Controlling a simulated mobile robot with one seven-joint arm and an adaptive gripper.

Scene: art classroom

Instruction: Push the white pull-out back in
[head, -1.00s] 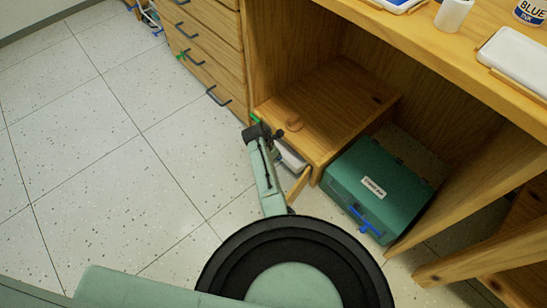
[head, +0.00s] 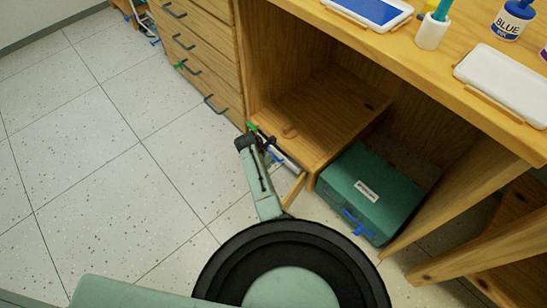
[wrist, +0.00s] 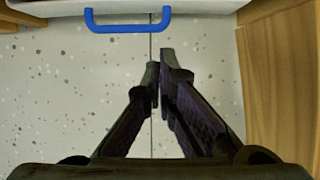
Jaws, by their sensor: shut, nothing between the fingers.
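The white pull-out (head: 289,162) sits low in the wooden cabinet, partly hidden behind my arm in the head view. In the wrist view its white front (wrist: 215,6) runs along the top edge, with a blue bar handle (wrist: 128,27) on it. My gripper (wrist: 158,76) is shut and empty. How far the pull-out stands out is unclear.
A narrow wooden panel (head: 293,189) stands out beside the pull-out; a wooden panel (wrist: 282,80) fills the wrist view's right side. A green box (head: 345,200) with a blue handle is on the right. Drawers (head: 190,45) stand left. The speckled floor (head: 90,150) is clear.

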